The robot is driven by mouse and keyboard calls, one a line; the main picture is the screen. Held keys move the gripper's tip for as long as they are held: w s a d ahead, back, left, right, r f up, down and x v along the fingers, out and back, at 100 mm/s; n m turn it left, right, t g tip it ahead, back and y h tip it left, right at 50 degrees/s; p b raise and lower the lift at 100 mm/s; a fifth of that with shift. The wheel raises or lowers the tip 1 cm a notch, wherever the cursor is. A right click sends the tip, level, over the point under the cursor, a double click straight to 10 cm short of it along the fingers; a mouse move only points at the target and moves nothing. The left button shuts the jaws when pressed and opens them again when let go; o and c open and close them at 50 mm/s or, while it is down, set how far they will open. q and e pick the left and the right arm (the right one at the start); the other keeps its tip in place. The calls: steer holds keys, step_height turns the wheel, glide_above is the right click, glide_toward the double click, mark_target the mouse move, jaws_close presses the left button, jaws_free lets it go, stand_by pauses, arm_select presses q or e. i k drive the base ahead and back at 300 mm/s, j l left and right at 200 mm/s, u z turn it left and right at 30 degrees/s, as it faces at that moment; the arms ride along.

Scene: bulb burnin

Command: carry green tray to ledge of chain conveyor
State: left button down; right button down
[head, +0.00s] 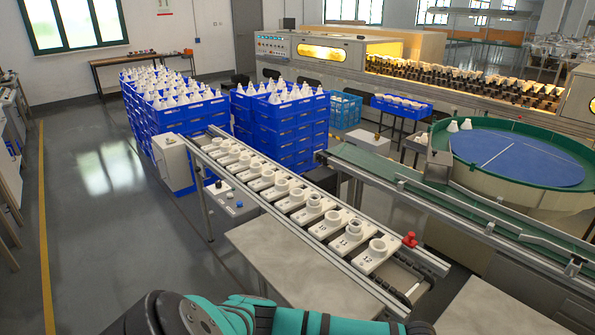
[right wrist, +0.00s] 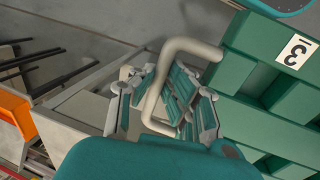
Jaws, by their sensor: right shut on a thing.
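In the right wrist view the green tray (right wrist: 262,45) fills the right side, with a white number label on it. A pale bent bar handle (right wrist: 190,45) rises beside the tray, and my right gripper (right wrist: 172,100) is shut around it. The join of handle and tray is partly hidden. In the head view the chain conveyor (head: 402,283) runs diagonally, carrying a row of white numbered holders with round sockets. A flat grey ledge (head: 290,265) lies along its near side and looks bare. Neither the tray nor a gripper tip shows in the head view. My left gripper is out of view.
A teal part of my arm crosses the bottom of the head view. Blue crates (head: 283,125) of white bulbs stand behind the conveyor. A green belt (head: 400,180) and a round blue turntable (head: 515,160) are at the right. Open floor (head: 95,230) lies left.

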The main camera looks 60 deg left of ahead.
mark_target(302, 273)
steer(key=j+z, duration=0.15)
steer(key=z, duration=0.3)
steer(key=j+z, duration=0.15)
steer(key=z, duration=0.3)
steer(key=k+j+z, duration=0.1)
steer(key=z, duration=0.35)
steer(key=k+j+z, duration=0.1)
steer(key=z, duration=0.8)
steer(key=k+j, duration=0.1)
steer(key=k, duration=0.95)
steer(key=k+u, duration=0.2)
steer(key=u, duration=0.2)
steer(key=k+u, duration=0.2)
steer(key=u, duration=0.2)
steer(key=k+j+u, duration=0.15)
steer(key=u, duration=0.25)
steer(key=j+u, duration=0.1)
steer(key=u, duration=0.25)
steer(key=j+u, duration=0.1)
steer(key=u, duration=0.3)
steer(key=j+u, duration=0.1)
steer(key=u, duration=0.25)
steer(key=i, duration=0.75)
